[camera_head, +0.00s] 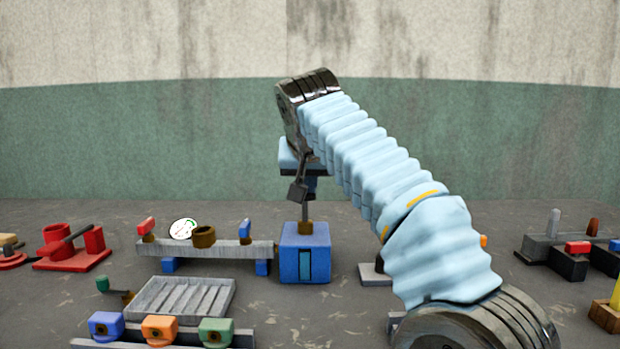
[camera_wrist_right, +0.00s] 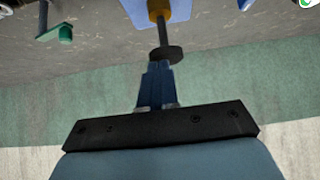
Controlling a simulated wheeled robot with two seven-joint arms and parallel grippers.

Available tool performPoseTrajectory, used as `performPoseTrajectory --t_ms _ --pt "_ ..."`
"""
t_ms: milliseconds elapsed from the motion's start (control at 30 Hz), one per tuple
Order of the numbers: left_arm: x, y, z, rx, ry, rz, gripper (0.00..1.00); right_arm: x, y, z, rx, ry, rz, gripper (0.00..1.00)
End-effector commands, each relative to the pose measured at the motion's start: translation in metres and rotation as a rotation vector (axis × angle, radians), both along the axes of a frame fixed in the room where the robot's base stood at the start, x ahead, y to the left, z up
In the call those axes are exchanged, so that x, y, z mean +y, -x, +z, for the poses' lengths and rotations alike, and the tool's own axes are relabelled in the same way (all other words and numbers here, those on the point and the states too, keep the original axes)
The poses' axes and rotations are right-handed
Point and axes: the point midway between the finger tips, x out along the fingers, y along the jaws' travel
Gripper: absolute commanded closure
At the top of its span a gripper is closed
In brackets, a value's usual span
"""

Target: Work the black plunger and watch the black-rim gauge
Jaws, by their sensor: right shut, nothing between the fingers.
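The black plunger knob (camera_head: 297,193) sits on a thin upright rod above a blue box (camera_head: 305,262) with a brass-coloured collar. It shows as a black disc (camera_wrist_right: 165,54) on its rod in the right wrist view. My right gripper (camera_head: 309,188) points down at the knob; its blue fingers (camera_wrist_right: 157,70) are shut and empty, with the tips at the disc. I cannot tell whether they touch it. A white-faced gauge (camera_head: 183,229) with a thin dark rim is tilted on the grey bench to the left; its reading is too small to tell. My left gripper is not in view.
The grey bench (camera_head: 220,249) also carries a brown cup, a red lever and a blue lever. A ribbed grey tray (camera_head: 183,297) and coloured blocks stand in front. Red fixtures (camera_head: 72,247) stand at left, a dark switch base (camera_head: 570,258) at right.

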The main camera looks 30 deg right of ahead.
Motion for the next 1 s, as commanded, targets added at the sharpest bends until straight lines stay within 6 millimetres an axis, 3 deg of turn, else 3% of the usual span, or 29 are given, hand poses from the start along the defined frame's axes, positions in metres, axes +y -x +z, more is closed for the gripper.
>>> performPoseTrajectory --t_ms 233,400,1000 --pt "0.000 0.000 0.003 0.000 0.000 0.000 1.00 0.023 0.035 0.045 -0.005 0.001 0.004 1.00" --pt "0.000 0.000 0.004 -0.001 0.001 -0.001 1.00 0.032 0.052 0.063 -0.004 0.003 0.000 1.00" --pt "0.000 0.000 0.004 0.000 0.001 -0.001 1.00 0.037 0.061 0.072 -0.003 0.002 0.001 1.00"
